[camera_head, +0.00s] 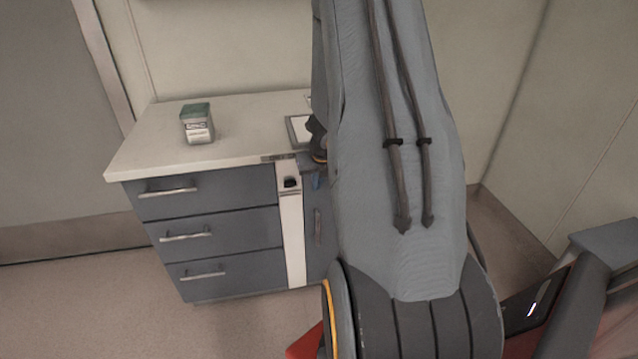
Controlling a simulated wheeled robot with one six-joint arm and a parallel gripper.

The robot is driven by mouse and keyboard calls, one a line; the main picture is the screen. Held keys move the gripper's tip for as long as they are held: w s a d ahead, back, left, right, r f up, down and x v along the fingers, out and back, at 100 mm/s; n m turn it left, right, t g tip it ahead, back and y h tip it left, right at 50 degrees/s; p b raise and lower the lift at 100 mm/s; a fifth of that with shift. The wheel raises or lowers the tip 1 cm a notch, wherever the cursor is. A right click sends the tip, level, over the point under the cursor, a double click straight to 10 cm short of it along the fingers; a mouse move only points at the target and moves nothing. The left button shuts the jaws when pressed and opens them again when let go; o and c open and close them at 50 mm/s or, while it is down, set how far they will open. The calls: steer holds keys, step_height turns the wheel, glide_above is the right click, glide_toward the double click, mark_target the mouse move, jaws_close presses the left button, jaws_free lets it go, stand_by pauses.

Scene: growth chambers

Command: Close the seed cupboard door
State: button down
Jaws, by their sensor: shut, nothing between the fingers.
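A grey-blue cupboard front with an upright handle (318,226) shows just left of my arm, under the worktop. I take it for the seed cupboard door (314,262). My arm hides most of it, so I cannot tell how far open it stands. A pale upright strip (292,235) with a small dark fitting (291,183) lies between this front and the drawers. A dark wrist part of my arm shows beside the worktop's front edge. My gripper's fingers are hidden behind the arm.
Three grey-blue drawers (212,235) with bar handles are shut at the left. A green-and-white box (197,124) and a partly hidden tray (293,130) are on the pale worktop (155,140). A wall closes the right side. Open floor (80,310) lies front left.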

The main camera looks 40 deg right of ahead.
steer(key=s+a+r+p, duration=0.3)
steer(key=s+r, duration=0.3)
steer(key=r, duration=0.3)
steer(key=shift+s+a+r+p, duration=0.15)
steer(key=shift+s+a+p, duration=0.2)
steer(key=shift+p, duration=0.3)
